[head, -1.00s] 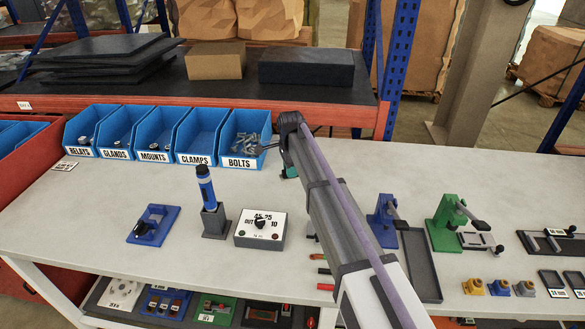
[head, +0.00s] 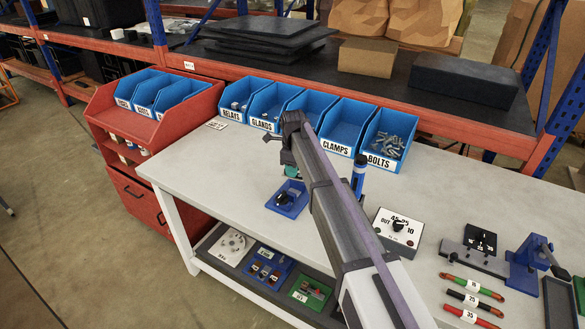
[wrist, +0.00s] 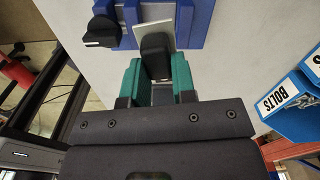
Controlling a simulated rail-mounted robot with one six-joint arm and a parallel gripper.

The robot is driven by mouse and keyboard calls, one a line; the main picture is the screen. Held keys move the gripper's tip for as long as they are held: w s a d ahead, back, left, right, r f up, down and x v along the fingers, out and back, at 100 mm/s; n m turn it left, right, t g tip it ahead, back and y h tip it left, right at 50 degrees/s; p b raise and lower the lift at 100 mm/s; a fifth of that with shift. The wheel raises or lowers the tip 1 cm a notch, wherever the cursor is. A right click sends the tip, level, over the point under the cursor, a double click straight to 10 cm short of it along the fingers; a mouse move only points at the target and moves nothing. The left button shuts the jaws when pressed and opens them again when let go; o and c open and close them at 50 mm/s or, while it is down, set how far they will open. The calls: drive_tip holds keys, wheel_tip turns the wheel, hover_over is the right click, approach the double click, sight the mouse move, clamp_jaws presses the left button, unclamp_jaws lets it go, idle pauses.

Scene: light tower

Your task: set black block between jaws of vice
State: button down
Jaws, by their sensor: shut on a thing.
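The blue vice (head: 294,209) sits on the left part of the bench in the head view, with a black knob (wrist: 101,31) at its side. My gripper (head: 290,171) is just behind and above it in the head view. In the wrist view my gripper's teal fingers (wrist: 157,80) are shut on the black block (wrist: 155,46). The block shows in line with the space between the blue parts of the vice. A pale strip shows around its far end. I cannot tell whether the block is inside the jaws or above them. The head view hides the block.
Blue bins (head: 345,124) line the back of the bench, close behind my gripper. A blue-black upright tool (head: 358,172) and a white dial box (head: 397,232) stand to the right. Further right are a blue clamp (head: 527,265) and several coloured rods (head: 472,287).

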sight(293, 185)
drive_tip(key=shift+a+m, duration=0.4)
drive_tip(key=shift+m, duration=0.1)
drive_tip(key=shift+d+m, duration=0.4)
drive_tip(key=shift+m, duration=0.1)
wheel_tip(293, 185, down, 8)
drive_tip(key=b, duration=0.7)
drive_tip(key=shift+a+r+b, duration=0.1)
drive_tip(key=shift+r+b, duration=0.05)
drive_tip(key=shift+b, duration=0.2)
drive_tip(key=shift+r, duration=0.1)
